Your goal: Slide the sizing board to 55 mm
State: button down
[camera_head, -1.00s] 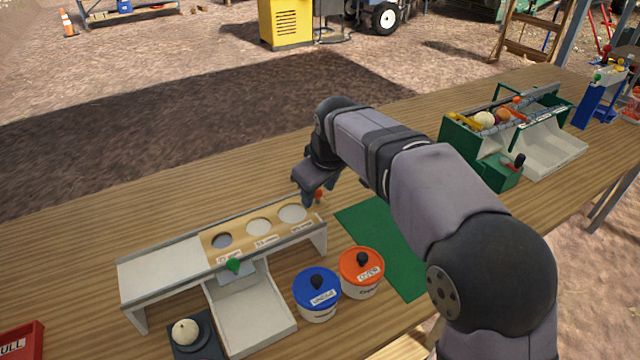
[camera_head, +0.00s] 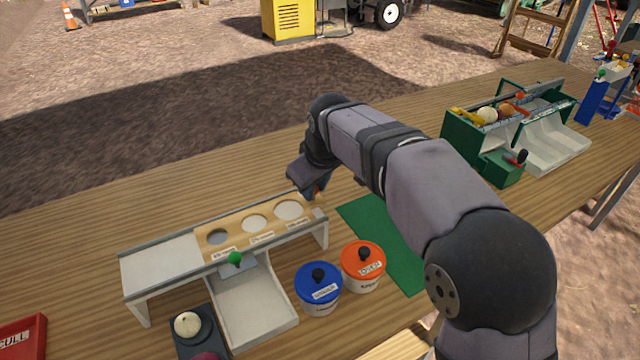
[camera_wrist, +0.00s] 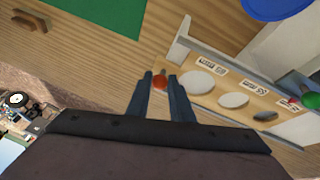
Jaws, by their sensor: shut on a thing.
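The wooden sizing board (camera_head: 236,230) lies in the grey rail frame (camera_head: 136,272), with three round holes growing larger to the right. Its hole labels are too small to read surely. It also shows in the wrist view (camera_wrist: 214,98). A red-orange knob (camera_wrist: 160,82) at its right end sits between my fingertips. My gripper (camera_wrist: 160,84) is shut on this knob; in the head view my gripper (camera_head: 314,192) mostly hides it. A green knob (camera_head: 234,258) stands at the frame's front edge, above the white chute (camera_head: 255,305), nearest the smallest hole.
A blue-lidded pot (camera_head: 318,288) and an orange-lidded pot (camera_head: 362,265) stand close in front of the frame's right end. A dark stand with an onion (camera_head: 187,325) is left of the chute. A green mat (camera_head: 385,240) lies right. The table behind the frame is clear.

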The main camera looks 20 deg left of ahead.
jog(key=shift+s+a, duration=2.3)
jog(key=shift+a, duration=0.1)
jog(key=c, duration=1.5)
grip_release()
notch_tip(320, 180, up, 6)
jog(key=p, duration=0.6)
